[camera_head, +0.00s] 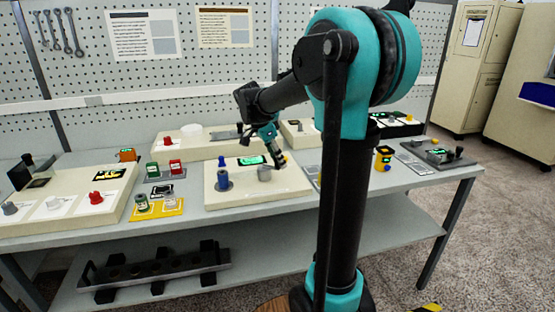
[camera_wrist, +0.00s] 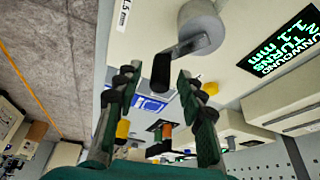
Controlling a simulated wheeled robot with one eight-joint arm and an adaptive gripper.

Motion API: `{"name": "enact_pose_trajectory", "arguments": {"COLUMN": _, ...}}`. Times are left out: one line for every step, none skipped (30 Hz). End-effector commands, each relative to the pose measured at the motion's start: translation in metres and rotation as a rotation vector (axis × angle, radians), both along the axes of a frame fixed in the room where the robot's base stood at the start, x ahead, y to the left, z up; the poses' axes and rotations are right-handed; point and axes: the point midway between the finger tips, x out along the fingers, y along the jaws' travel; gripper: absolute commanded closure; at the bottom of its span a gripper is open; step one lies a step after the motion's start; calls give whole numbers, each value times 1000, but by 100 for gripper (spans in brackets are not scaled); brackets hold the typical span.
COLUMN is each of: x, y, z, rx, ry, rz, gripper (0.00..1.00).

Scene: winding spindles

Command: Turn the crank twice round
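The crank has a grey round hub (camera_wrist: 200,28), a flat grey arm (camera_wrist: 180,50) and a dark handle (camera_wrist: 162,72) in the wrist view. In the head view the grey hub (camera_head: 265,174) stands on a cream panel (camera_head: 235,198), and the handle is hard to make out there. My gripper (camera_wrist: 157,78) is open, its fingers apart on either side of the dark handle, with gaps showing. In the head view my gripper (camera_head: 278,161) is just above and right of the hub. A green-lit display (camera_wrist: 282,45) near the hub shows turns and millimetres.
A blue spool (camera_head: 223,181) stands left of the hub on the same panel. Red and green spools (camera_head: 164,169) and a yellow tray (camera_head: 158,208) lie further left. Other panels and small devices crowd the bench. A pegboard (camera_head: 165,85) rises behind.

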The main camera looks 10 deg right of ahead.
Motion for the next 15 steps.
{"name": "enact_pose_trajectory", "arguments": {"x": 0, "y": 0, "z": 1, "rx": 0, "ry": 0, "rz": 0, "gripper": 61}}
{"name": "enact_pose_trajectory", "arguments": {"x": 0, "y": 1, "z": 2, "rx": 0, "ry": 0, "rz": 0, "gripper": 61}}
{"name": "enact_pose_trajectory", "arguments": {"x": 0, "y": 2, "z": 4, "rx": 0, "ry": 0, "rz": 1, "gripper": 61}}
{"name": "enact_pose_trajectory", "arguments": {"x": 0, "y": 3, "z": 6, "rx": 0, "ry": 0, "rz": 1, "gripper": 61}}
{"name": "enact_pose_trajectory", "arguments": {"x": -1, "y": 4, "z": 10, "rx": 0, "ry": 0, "rz": 1, "gripper": 61}}
{"name": "enact_pose_trajectory", "arguments": {"x": -1, "y": 6, "z": 14, "rx": 0, "ry": 0, "rz": 1, "gripper": 61}}
{"name": "enact_pose_trajectory", "arguments": {"x": -2, "y": 8, "z": 19, "rx": 0, "ry": 0, "rz": 1, "gripper": 61}}
{"name": "enact_pose_trajectory", "arguments": {"x": -2, "y": 10, "z": 24, "rx": 0, "ry": 0, "rz": 1, "gripper": 61}}
{"name": "enact_pose_trajectory", "arguments": {"x": -3, "y": 12, "z": 31, "rx": 0, "ry": 0, "rz": 1, "gripper": 61}}
{"name": "enact_pose_trajectory", "arguments": {"x": -3, "y": 15, "z": 37, "rx": 0, "ry": 0, "rz": 1, "gripper": 61}}
{"name": "enact_pose_trajectory", "arguments": {"x": -4, "y": 18, "z": 43, "rx": 0, "ry": 1, "rz": 2, "gripper": 61}}
{"name": "enact_pose_trajectory", "arguments": {"x": -4, "y": 21, "z": 51, "rx": 0, "ry": 1, "rz": 3, "gripper": 61}}
{"name": "enact_pose_trajectory", "arguments": {"x": -5, "y": 23, "z": 56, "rx": 0, "ry": 1, "rz": 2, "gripper": 61}}
{"name": "enact_pose_trajectory", "arguments": {"x": -6, "y": 25, "z": 62, "rx": 0, "ry": 1, "rz": 2, "gripper": 61}}
{"name": "enact_pose_trajectory", "arguments": {"x": -6, "y": 28, "z": 69, "rx": 0, "ry": -1, "rz": 1, "gripper": 61}}
